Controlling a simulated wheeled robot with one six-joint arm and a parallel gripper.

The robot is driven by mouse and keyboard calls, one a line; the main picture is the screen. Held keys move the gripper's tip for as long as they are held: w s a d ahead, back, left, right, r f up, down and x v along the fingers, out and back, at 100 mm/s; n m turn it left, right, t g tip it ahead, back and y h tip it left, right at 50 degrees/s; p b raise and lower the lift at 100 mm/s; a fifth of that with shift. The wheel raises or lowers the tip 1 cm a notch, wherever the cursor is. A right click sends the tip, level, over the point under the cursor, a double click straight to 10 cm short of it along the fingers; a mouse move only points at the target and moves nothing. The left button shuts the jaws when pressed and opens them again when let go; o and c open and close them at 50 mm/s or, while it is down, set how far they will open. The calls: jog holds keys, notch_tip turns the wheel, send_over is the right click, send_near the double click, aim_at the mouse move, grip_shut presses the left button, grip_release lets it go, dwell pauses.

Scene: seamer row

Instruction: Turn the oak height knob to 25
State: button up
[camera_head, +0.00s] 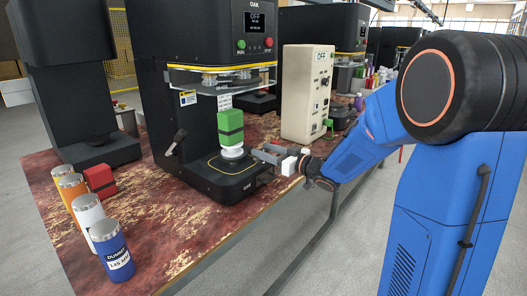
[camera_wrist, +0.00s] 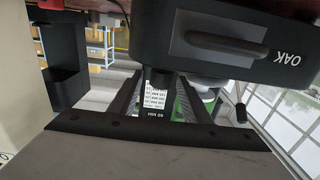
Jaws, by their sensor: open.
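The oak seamer (camera_head: 152,50) is the black machine marked OAK in the head view, its display (camera_head: 254,17) reading OFF. A green can with a black band (camera_head: 230,120) stands upright on its white lifter plate (camera_head: 232,153). My gripper (camera_head: 262,152) is open beside the can and plate, at the front right of the machine's base. In the wrist view, the two dark fingers (camera_wrist: 160,100) stand apart, with a white printed label (camera_wrist: 155,98) and a dark post visible between them. I cannot clearly make out the height knob or its setting.
Orange, white and blue cans (camera_head: 111,252) and a red block (camera_head: 100,180) are at the table's left. A beige control box (camera_head: 305,95), reading OFF, stands close behind my gripper. A black lever (camera_head: 176,142) is on the seamer's left.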

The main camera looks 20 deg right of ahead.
jog(key=shift+w+a, duration=0.3)
jog(key=shift+w, duration=0.05)
jog(key=c, duration=1.1)
jog(key=shift+o, duration=0.2)
jog(key=shift+m+t+h, duration=0.3)
jog(key=shift+m+h, duration=0.1)
jog(key=shift+h, duration=0.1)
jog(key=shift+a+m+t+h, duration=0.1)
jog(key=shift+m+t+h, duration=0.55)
jog(key=shift+m+h, duration=0.85)
jog(key=shift+m+t+h, duration=0.65)
jog(key=shift+m+h, duration=0.25)
jog(key=shift+h, duration=1.1)
jog(key=shift+m+h, duration=1.5)
jog(key=shift+h, duration=1.2)
